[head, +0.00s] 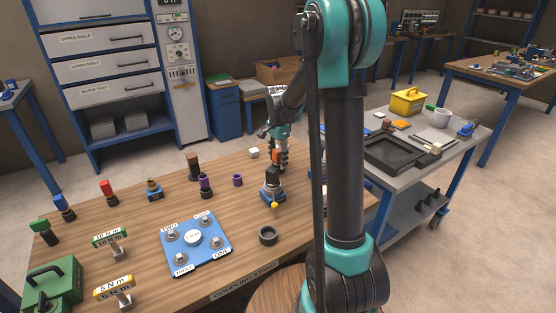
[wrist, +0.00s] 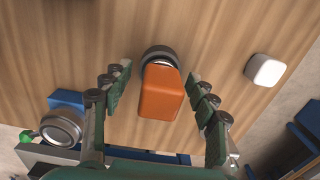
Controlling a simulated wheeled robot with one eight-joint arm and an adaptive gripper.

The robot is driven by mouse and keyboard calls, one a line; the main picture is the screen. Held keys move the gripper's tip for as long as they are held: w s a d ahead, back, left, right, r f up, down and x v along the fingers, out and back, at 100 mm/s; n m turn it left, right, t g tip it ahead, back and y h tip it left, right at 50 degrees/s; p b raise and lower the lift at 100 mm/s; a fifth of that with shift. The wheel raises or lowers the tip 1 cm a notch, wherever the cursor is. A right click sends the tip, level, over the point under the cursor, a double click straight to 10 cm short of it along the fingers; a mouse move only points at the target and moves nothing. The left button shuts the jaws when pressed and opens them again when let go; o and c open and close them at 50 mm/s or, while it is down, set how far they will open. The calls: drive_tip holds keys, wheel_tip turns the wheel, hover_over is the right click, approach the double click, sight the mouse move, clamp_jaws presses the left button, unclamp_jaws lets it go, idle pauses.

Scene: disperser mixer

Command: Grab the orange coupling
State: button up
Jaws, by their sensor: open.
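The orange coupling (wrist: 160,92) shows in the wrist view as an orange block with a dark round collar at its far end. It lies between the two fingers of my gripper (wrist: 158,86), with a visible gap on each side. The fingers are open. In the head view the orange coupling (head: 276,157) is a small patch at my gripper (head: 280,163), just behind a dark device on a blue base (head: 272,194). The fingers and the device partly hide its lower part there.
A white block (wrist: 265,69) sits to the right in the wrist view. In the head view a purple ring (head: 237,180), a dark ring (head: 268,235) and a blue labelled plate (head: 196,243) stand on the wooden table (head: 150,220). A grey cart (head: 462,146) is at the right.

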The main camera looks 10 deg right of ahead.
clamp_jaws()
idle(0.3)
drive_tip(key=shift+r, duration=0.1)
